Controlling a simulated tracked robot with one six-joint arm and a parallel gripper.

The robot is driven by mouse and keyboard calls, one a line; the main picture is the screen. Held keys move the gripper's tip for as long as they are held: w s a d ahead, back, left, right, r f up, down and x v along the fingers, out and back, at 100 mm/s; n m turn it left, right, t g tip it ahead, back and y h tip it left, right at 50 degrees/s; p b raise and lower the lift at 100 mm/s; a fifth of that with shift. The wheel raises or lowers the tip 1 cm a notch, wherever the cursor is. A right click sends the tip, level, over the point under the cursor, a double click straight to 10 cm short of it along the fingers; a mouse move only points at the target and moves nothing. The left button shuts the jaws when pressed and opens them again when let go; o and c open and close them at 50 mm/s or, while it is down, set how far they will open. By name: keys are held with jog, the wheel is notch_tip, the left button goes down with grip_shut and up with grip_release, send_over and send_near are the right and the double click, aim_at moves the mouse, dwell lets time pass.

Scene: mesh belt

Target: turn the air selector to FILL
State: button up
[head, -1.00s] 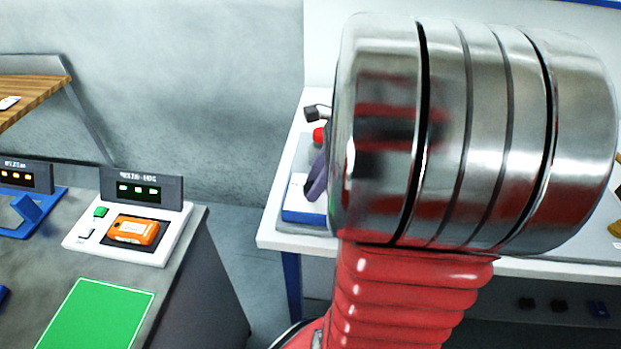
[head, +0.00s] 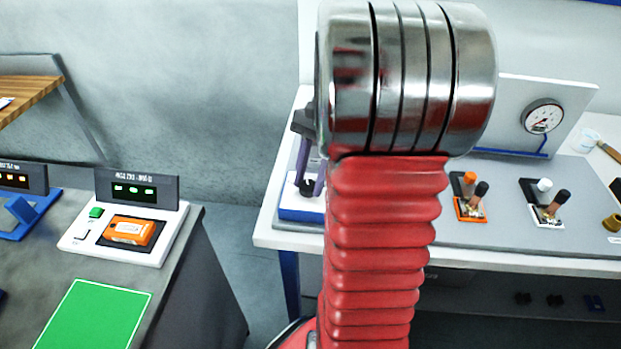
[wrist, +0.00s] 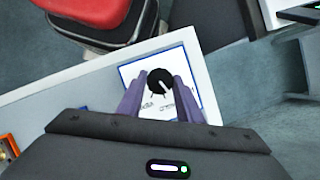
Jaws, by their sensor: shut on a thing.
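The air selector is a white-topped box with a blue edge (head: 300,207) at the left end of the white bench in the head view. Its round black knob (wrist: 160,80) carries a white pointer line, slanting down and right in the wrist view. Small labels sit below the knob there; I cannot read them for sure. My gripper (wrist: 160,77) is shut on the black knob, one purple finger on each side. In the head view, my fingers come down onto the knob (head: 307,187), and my arm hides part of the bench behind.
A pressure gauge (head: 543,117) on a white board and small valves on an orange base (head: 471,208) and a white base (head: 547,216) stand on the bench to the right. A separate grey table at left holds an orange device (head: 130,230) and a green mat (head: 92,317).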

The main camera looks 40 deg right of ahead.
jog(key=n+g, duration=0.1)
jog(key=n, duration=0.1)
jog(key=n+h, duration=0.1)
jog(key=n, duration=0.2)
jog(key=shift+w+g, duration=0.2)
jog(key=shift+g, duration=0.2)
jog(key=shift+a+n, duration=0.1)
jog(key=shift+n, duration=0.2)
jog(key=o, duration=1)
jog(key=shift+o, duration=0.2)
jog(key=v, duration=1.3)
jog(key=shift+w+r, duration=0.2)
jog(key=shift+r, duration=0.15)
